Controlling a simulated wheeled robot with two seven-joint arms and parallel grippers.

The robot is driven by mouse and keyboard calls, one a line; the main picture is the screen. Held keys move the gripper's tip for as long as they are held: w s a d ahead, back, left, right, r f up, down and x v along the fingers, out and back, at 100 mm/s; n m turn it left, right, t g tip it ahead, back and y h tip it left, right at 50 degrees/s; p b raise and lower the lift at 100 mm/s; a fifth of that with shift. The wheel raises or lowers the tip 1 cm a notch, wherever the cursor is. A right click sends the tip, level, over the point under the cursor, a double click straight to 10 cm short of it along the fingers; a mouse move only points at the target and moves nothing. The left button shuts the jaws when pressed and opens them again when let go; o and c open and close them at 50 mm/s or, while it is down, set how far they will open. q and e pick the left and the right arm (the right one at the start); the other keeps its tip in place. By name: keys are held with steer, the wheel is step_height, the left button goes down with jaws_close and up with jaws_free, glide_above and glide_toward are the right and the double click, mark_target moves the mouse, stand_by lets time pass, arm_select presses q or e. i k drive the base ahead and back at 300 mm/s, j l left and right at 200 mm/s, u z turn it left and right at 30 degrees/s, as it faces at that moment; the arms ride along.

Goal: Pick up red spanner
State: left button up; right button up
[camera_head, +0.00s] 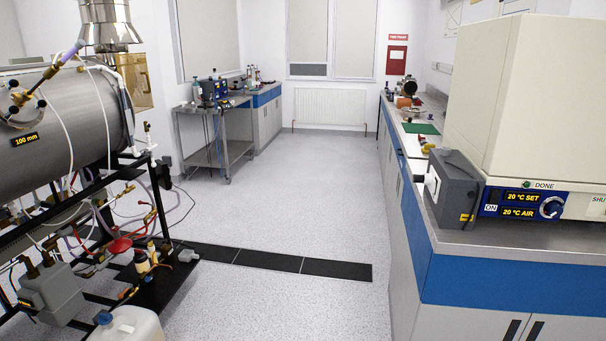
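I cannot make out a red spanner for certain in the head view. Small items, some reddish, lie on the right-hand bench (412,152) towards the back, but they are too small to identify. A red part (118,245) shows low on the burner rig at the left; I cannot tell what it is. Neither of my grippers is in view.
The steel burner chamber (60,125) on a black frame fills the left. A white container (128,325) stands at the lower left. An oven (530,100) sits on the right bench. A steel trolley (222,150) stands farther back. The middle floor (290,205) is clear, with a black strip (270,258) across it.

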mark_target(422, 138)
steer(key=i+z, duration=0.1)
steer(key=i, duration=0.45)
steer(key=i+j, duration=0.15)
steer(key=i, duration=0.35)
steer(key=i+j+z, duration=0.15)
steer(key=i, duration=0.35)
steer(key=i+j+z, duration=0.15)
steer(key=i+z, duration=0.25)
steer(key=i+j+z, duration=0.8)
steer(key=i+j+u, duration=0.25)
steer(key=l+u, duration=0.1)
steer(key=u, duration=4.2)
steer(key=j+z, duration=0.1)
steer(key=z, duration=2.4)
